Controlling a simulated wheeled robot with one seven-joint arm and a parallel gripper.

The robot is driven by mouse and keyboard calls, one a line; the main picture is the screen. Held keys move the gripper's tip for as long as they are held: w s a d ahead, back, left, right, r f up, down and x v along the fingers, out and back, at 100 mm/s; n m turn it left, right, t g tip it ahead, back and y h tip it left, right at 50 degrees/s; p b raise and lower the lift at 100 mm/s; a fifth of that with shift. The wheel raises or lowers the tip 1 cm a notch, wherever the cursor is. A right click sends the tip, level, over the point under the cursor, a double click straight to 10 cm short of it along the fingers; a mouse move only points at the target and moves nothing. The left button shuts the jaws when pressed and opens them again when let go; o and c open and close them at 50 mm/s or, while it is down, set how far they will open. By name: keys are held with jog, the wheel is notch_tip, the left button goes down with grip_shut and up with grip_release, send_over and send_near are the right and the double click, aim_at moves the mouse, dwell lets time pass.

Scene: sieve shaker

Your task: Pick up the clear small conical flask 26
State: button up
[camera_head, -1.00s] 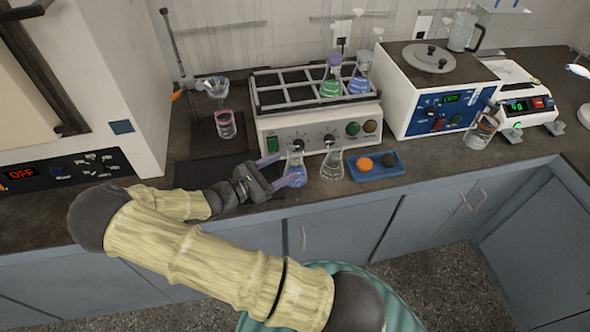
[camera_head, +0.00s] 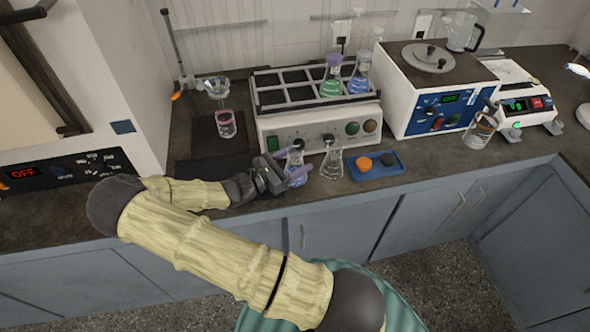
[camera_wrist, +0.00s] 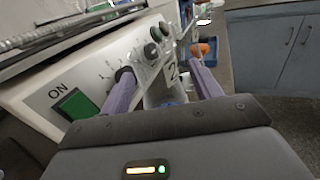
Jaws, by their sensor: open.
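A small conical flask with blue liquid (camera_head: 294,165) stands on the bench in front of the shaker. A clear conical flask (camera_head: 332,164) stands upright just to its right. My gripper (camera_head: 298,165) is open, with its purple fingers on either side of the blue-liquid flask and partly covering it. In the wrist view my gripper (camera_wrist: 160,70) has glass with a white label between its fingers. The label shows a "2"; any further digit cannot be read. I cannot tell whether either finger touches the glass.
The shaker (camera_head: 290,128) stands close behind the flasks, with two stoppered flasks in its rack. A blue tray (camera_head: 393,172) with an orange and a dark item lies to the right. A pink-liquid vessel (camera_head: 226,124) stands at left. The bench front edge is close.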

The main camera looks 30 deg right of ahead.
jog(key=c, duration=1.1)
jog(key=shift+r, duration=0.2)
jog(key=shift+r, duration=4.8)
notch_tip(320, 180, up, 5)
jog(key=p, duration=0.5)
jog(key=shift+p, duration=0.35)
